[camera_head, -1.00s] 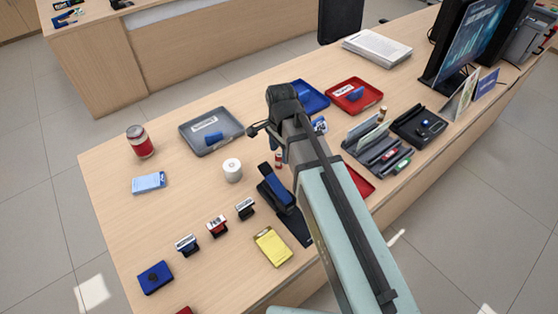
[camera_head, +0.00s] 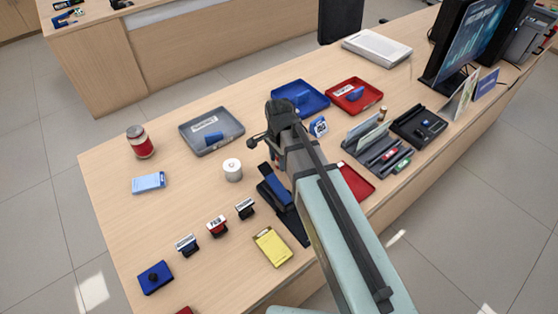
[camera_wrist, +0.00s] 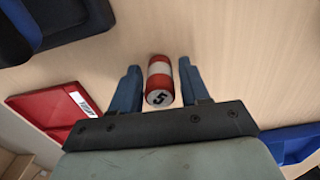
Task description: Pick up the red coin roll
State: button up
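The red coin roll (camera_wrist: 159,80) is a short red and white cylinder with a dark 5 on its near end. In the wrist view it lies on the wooden counter between the two blue fingers of my gripper (camera_wrist: 160,66). My gripper is open, with a gap on each side of the roll. Neither finger appears to touch it. In the head view my arm covers most or all of the roll, and my fingers are hidden there too.
A blue and black stapler-like thing (camera_head: 276,190) lies close by. A red tray (camera_head: 357,182) is to the right of my arm, a blue tray (camera_head: 301,95) behind. A white paper roll (camera_head: 232,170) and several stamps stand left.

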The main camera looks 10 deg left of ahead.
grip_shut()
jog(key=shift+r, duration=0.1)
dwell(0.3)
